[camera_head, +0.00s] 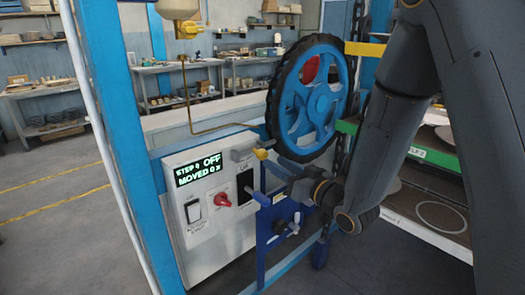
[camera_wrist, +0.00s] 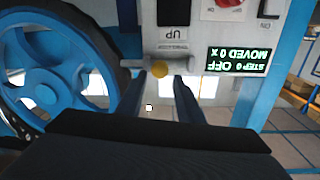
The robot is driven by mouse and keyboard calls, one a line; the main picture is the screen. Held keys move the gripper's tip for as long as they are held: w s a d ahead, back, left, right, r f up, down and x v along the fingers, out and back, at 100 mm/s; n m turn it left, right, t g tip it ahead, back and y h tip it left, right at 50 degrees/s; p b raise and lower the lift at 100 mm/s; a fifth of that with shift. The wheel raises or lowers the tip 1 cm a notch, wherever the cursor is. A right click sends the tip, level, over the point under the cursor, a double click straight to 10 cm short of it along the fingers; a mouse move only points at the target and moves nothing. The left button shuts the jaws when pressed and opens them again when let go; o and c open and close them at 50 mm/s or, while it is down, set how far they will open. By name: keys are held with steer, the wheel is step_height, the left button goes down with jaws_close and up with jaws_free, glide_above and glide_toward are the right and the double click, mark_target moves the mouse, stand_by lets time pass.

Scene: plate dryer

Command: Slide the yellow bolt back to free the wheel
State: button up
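The yellow bolt knob (camera_head: 261,153) sits on a grey bar (camera_head: 243,154) at the upper right of the white control box, beside the lower left rim of the large wheel (camera_head: 318,103). The wheel has blue spokes and a dark tread. My gripper (camera_head: 263,180) is in front of the box with its two fingers apart and nothing held. In the wrist view, the knob (camera_wrist: 160,69) shows between and just beyond the two fingertips (camera_wrist: 159,80). I cannot tell whether a finger touches it.
The control box has a display (camera_head: 198,170) reading STEP 0 OFF, MOVED 0, a red knob (camera_head: 221,200) and a rocker switch (camera_head: 193,208). A blue frame post (camera_head: 120,120) stands left. A rack with plates (camera_head: 440,212) is at right, behind my arm.

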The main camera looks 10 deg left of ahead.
mark_target(263, 155)
steer(key=p+x, duration=0.2)
steer(key=x, duration=0.5)
steer(key=shift+w+a, duration=0.25)
steer(key=shift+a, duration=0.05)
